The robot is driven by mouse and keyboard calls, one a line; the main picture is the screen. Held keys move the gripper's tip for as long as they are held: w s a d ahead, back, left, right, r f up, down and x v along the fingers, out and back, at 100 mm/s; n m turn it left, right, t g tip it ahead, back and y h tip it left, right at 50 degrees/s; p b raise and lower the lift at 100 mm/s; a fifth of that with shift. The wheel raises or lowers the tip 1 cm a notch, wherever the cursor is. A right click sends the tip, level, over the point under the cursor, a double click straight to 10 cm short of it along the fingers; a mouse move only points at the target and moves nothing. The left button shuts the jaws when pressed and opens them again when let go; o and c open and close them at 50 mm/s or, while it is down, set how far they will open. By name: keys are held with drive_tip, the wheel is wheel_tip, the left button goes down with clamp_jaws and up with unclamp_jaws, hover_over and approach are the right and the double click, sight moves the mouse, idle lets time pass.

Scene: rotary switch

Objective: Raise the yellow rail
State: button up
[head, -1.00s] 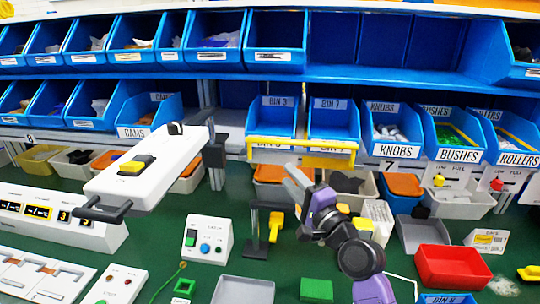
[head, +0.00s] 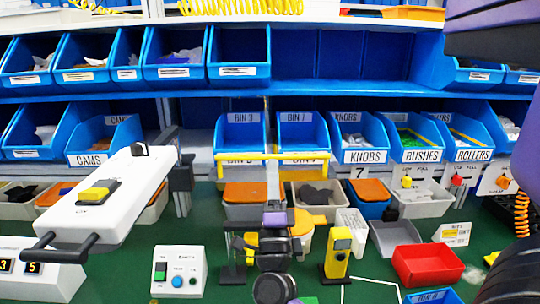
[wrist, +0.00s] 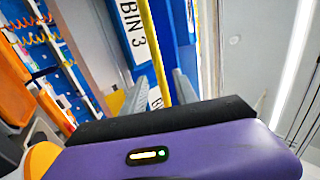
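The yellow rail (head: 238,157) is a level bar with short end brackets, running across the fronts of the bins labelled BIN 3 and BIN 1. My gripper (head: 272,160) reaches up to the middle of the rail in the head view and overlaps it there. In the wrist view the rail (wrist: 152,45) runs lengthwise between the two grey fingers of my gripper (wrist: 160,80). The fingers stand apart with gaps beside the rail. I cannot tell how deep the rail sits between them.
Blue bins (head: 242,132) line the shelf behind the rail. Below, an orange-lidded box (head: 245,193) and a yellow device (head: 340,252) stand near my arm. A white lever panel (head: 115,200) juts out at left. A red tray (head: 427,265) sits at right.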

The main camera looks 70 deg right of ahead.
sight(272, 157)
drive_tip(key=shift+p+x, duration=0.5)
drive_tip(key=shift+x, duration=1.85)
clamp_jaws()
